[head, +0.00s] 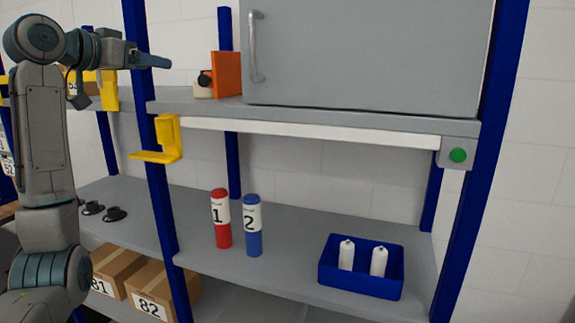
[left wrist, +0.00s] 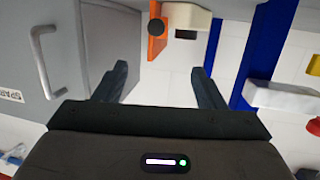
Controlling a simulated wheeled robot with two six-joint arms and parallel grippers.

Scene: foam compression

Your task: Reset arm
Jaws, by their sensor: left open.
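My left arm rises at the left of the head view, with its left gripper (head: 150,60) held high beside the blue shelf post, above the upper shelf's level. In the left wrist view the left gripper (left wrist: 160,88) has its two dark fingers spread wide, with nothing between them but the white wall behind. It touches nothing that I can see. My right gripper is in neither view.
A grey cabinet (head: 370,50) with a handle stands on the upper shelf, beside an orange panel (head: 228,75). Yellow brackets (head: 167,135) jut near the post. Below are a red cylinder (head: 221,220), a blue cylinder (head: 252,226) and a blue bin (head: 360,283) holding two white bottles.

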